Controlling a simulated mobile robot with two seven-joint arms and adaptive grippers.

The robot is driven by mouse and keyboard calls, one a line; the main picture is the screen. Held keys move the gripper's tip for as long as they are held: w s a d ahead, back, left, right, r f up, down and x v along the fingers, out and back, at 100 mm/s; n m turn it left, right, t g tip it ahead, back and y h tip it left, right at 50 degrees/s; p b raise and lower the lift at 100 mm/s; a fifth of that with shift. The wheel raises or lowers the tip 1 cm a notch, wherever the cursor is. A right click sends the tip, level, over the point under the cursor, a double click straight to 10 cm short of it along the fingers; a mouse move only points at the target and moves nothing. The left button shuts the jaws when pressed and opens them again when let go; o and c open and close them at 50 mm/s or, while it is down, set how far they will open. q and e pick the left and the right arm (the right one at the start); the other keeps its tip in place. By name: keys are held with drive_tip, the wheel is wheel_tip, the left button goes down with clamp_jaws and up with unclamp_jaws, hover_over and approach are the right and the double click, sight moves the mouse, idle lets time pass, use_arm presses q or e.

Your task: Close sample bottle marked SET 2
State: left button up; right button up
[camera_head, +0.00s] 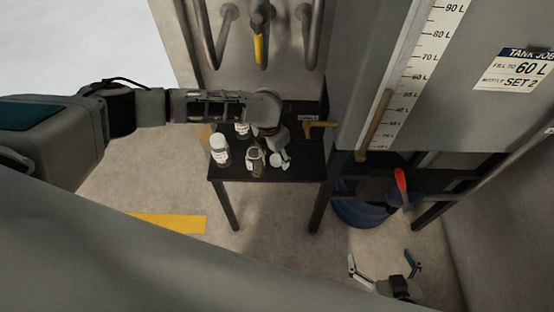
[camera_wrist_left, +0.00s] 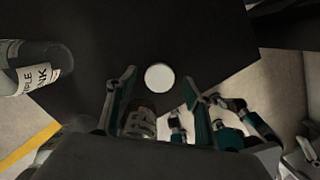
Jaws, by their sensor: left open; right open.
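A sample bottle with brownish contents (camera_head: 256,162) stands near the front edge of the small black table (camera_head: 225,175); its label is too small to read. A white round cap (camera_head: 277,160) is just right of it, and it shows as a white disc in the left wrist view (camera_wrist_left: 159,77). My left gripper (camera_head: 283,152) is open, pointing down at the cap, with its fingertips on either side of the disc in the wrist view. Whether they touch it I cannot tell. My right gripper (camera_head: 383,260) is open and empty, low at the right.
A white-capped bottle (camera_head: 219,152) stands at the table's left, another bottle (camera_head: 242,130) behind. A brass tap (camera_head: 320,125) juts over the table's right. A blue drum (camera_head: 355,213) and red handle (camera_head: 401,182) are right. A tank sign (camera_head: 520,70) reads 60 L, SET 2.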

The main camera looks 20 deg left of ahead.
sight(276, 159)
use_arm(q)
drive_tip(key=shift+f, duration=0.35)
drive_tip(key=c, duration=0.7)
drive_tip(key=shift+c, duration=0.2)
drive_tip(key=shift+r, duration=0.15)
drive_tip(key=shift+w+r, duration=0.1)
drive_tip(key=shift+r, duration=0.45)
wheel_tip(276, 159, up, 6)
drive_tip(key=shift+r+p, duration=0.15)
drive_tip(key=shift+p, duration=0.55)
drive_tip(key=s+d+p, duration=0.1)
drive_tip(key=s+d, duration=1)
drive_tip(key=s, duration=0.3)
drive_tip(key=shift+d+f, duration=0.2)
drive_tip(key=shift+f, duration=0.1)
